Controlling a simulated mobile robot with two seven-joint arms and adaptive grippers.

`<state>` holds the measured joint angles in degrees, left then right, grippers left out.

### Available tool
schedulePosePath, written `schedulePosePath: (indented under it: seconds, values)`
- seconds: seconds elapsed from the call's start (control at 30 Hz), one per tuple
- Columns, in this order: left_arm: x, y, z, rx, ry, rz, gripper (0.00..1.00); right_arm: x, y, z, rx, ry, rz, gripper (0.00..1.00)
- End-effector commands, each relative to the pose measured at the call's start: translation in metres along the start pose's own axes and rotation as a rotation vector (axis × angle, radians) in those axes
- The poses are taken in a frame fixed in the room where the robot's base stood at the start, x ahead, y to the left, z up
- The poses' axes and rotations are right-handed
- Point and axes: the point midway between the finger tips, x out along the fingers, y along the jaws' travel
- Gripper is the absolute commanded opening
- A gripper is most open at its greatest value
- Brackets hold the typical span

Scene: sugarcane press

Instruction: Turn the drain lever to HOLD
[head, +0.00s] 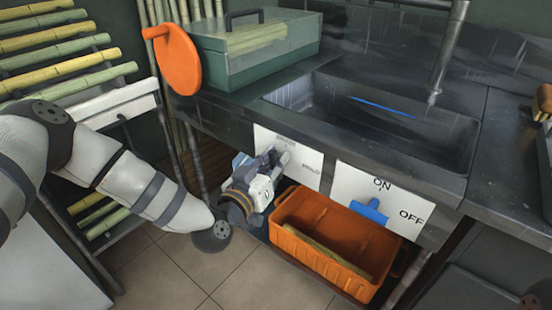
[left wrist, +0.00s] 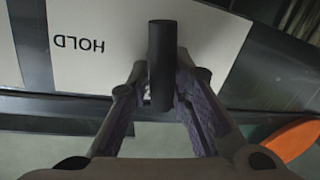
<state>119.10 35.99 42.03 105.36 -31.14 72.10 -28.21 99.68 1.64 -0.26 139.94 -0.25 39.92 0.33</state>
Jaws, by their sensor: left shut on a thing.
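The white drain plate (head: 300,158) is on the counter front below the sink, with a HOLD label at its right. In the left wrist view the plate (left wrist: 95,45) shows HOLD upside down, left of the dark drain lever (left wrist: 162,65). My left gripper (head: 272,160) is at the plate's left half and covers most of the lever in the head view. In the left wrist view my left gripper (left wrist: 163,95) has its fingers on both sides of the lever, shut on it. The lever stands beside the HOLD label, not in line with it. My right gripper is not in view.
A second plate (head: 350,180) with ON, OFF and a blue lever (head: 370,211) is to the right. An orange crate (head: 318,240) holding a cane piece sits below. The sink (head: 400,115) is above.

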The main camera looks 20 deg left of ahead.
Motion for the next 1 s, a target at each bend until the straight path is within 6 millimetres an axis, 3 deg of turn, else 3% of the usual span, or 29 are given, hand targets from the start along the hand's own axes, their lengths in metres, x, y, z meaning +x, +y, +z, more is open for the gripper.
schedulePosePath:
  seconds: [0.47,1.0]
  values:
    - [0.001,-0.01,0.002,-0.442,-0.087,-0.012,0.0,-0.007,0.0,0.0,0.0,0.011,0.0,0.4]
    - [0.001,-0.015,0.011,-0.941,-0.19,-0.015,0.0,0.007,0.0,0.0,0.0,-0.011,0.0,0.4]
